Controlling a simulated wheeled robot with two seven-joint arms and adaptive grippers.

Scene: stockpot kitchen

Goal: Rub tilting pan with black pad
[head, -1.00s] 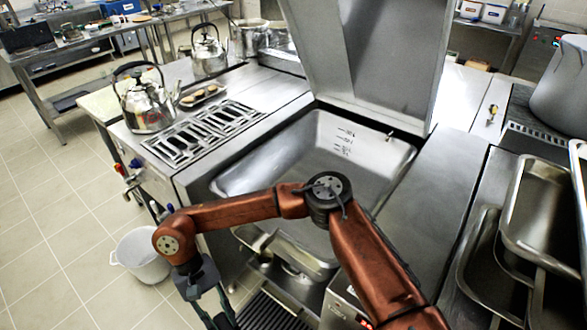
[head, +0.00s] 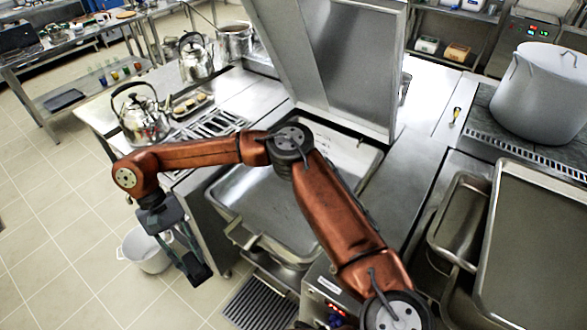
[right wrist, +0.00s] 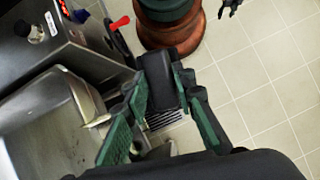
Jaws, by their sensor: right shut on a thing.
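The tilting pan (head: 262,204) is a wide steel basin in the middle of the head view, its large lid (head: 355,75) standing open behind it. Part of the basin is hidden behind my right arm. The pan's rim and inside also show at the left of the right wrist view (right wrist: 45,125). My right gripper (head: 186,258) hangs out past the pan's front left side, above the floor and apart from the pan. It is shut on the black pad (right wrist: 160,82). A small dark shape at the wrist view's top edge may be my left gripper (right wrist: 229,6); its jaws are unclear.
A white bucket (head: 148,250) stands on the floor beside the gripper. A kettle (head: 143,118) and a slotted grate (head: 212,124) are left of the pan. Steel trays (head: 535,240) and a big stockpot (head: 545,95) are at the right.

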